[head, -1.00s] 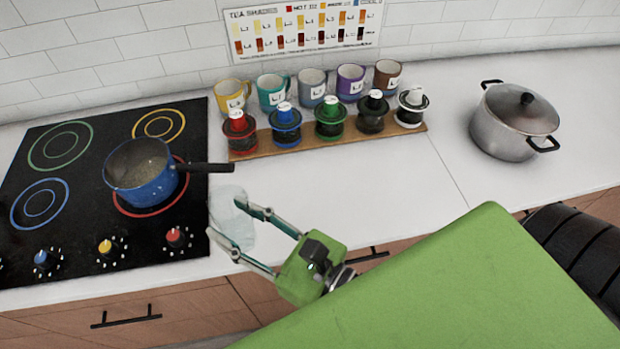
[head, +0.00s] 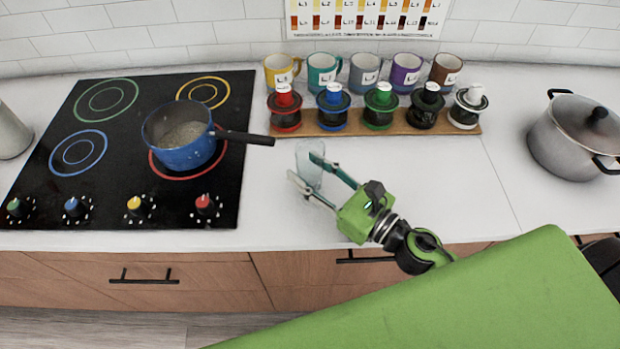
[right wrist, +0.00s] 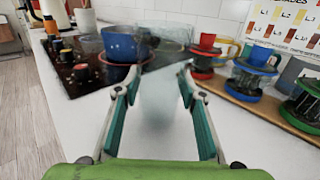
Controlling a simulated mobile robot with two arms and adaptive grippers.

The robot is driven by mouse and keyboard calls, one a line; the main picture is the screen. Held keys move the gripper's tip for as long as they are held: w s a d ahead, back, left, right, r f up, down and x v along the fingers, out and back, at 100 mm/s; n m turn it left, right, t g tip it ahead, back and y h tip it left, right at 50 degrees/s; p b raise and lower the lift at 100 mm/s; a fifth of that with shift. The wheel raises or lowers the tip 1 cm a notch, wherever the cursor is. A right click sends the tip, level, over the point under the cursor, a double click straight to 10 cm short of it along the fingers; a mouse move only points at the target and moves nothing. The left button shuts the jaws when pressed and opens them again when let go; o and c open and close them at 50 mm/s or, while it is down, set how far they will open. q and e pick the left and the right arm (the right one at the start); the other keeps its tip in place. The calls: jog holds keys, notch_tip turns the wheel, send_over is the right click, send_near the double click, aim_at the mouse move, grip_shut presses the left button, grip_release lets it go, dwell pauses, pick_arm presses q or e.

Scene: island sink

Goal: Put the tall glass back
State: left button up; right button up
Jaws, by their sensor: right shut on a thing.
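The tall glass (head: 307,170) is clear and faint. In the head view it is between the fingers of my right gripper (head: 307,176), over the white counter, right of the cooktop and in front of the wooden board. The right gripper is shut on it. In the right wrist view the glass (right wrist: 163,108) shows as a blurred, see-through shape between the two teal finger pads (right wrist: 158,100). I cannot tell whether its base touches the counter. My left gripper is not in view.
A blue saucepan (head: 180,150) stands on the black cooktop (head: 110,190), its handle reaching right toward the glass. Several lidded containers stand on a wooden board (head: 350,131), with mugs (head: 323,72) behind. A steel pot (head: 575,140) stands right. Counter between board and pot is clear.

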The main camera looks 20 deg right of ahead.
jog(key=shift+f, duration=0.9)
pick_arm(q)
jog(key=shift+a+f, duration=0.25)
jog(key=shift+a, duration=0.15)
pick_arm(e)
jog(key=shift+a, duration=0.1)
jog(key=shift+f, duration=0.1)
jog(key=shift+f+b, duration=0.2)
jog(key=shift+b, duration=0.15)
jog(key=o, duration=1.2)
jog(key=shift+r, duration=0.1)
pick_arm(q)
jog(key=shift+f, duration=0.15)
pick_arm(e)
jog(key=shift+o, duration=0.2)
